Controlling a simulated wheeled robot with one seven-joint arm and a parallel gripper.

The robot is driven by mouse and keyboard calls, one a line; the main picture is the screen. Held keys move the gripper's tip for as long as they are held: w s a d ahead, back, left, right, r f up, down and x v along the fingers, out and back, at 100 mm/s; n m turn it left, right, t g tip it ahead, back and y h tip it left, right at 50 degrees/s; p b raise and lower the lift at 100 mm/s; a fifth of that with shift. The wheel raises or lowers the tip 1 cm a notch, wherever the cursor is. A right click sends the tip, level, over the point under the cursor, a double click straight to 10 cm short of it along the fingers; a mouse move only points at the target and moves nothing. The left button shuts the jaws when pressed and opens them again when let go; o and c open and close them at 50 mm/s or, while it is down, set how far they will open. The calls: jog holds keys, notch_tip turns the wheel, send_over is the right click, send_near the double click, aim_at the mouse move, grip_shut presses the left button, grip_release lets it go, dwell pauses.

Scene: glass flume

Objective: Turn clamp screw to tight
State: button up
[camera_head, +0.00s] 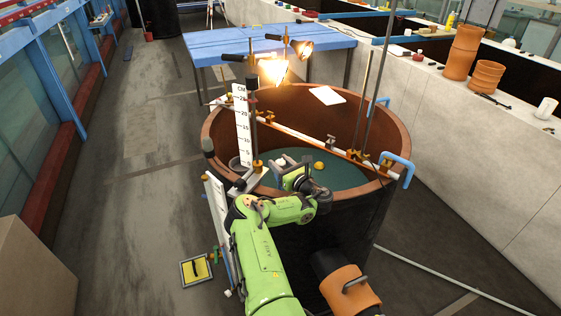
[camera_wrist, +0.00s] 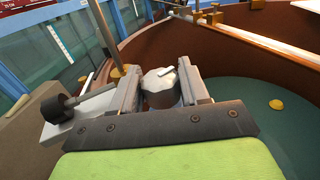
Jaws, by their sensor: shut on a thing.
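In the wrist view, a round knob with a pale, worn top and a white pointer mark (camera_wrist: 160,84) sits between the two fingers of my gripper (camera_wrist: 160,90). I take it to be the clamp screw. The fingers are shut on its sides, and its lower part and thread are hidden. A black knob on a grey rod (camera_wrist: 58,106) sticks out to the left of the fingers. In the head view my gripper (camera_head: 296,176) is at the near-left rim of the round tank, and the held screw cannot be made out clearly there.
The brown tank (camera_head: 392,130) holds greenish water (camera_head: 345,176) with a small yellow ball (camera_head: 319,165). A rail with brass clamps (camera_head: 325,143) crosses the tank, and upright rods and a scale (camera_head: 242,120) stand beside it. Lit lamps (camera_head: 273,70) hang above. The left floor is mostly clear.

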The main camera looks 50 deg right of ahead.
jog(key=n+y+b, duration=0.1)
jog(key=y+b, duration=0.1)
jog(key=n+y+b, duration=0.1)
jog(key=y, duration=0.1)
jog(key=n+y+b, duration=0.2)
jog(key=shift+f+t+b, duration=0.25)
jog(key=shift+t+b, duration=0.1)
jog(key=shift+t, duration=0.05)
jog(key=shift+r+n+y+b, duration=0.1)
jog(key=shift+n+y+b, duration=0.7)
jog(key=shift+y+b, duration=0.45)
jog(key=shift+y, duration=0.25)
jog(key=shift+r+n+y+b, duration=0.2)
jog(key=shift+n+y+b, duration=0.1)
jog(key=shift+b, duration=0.1)
jog(key=o, duration=0.9)
jog(key=shift+w, duration=0.1)
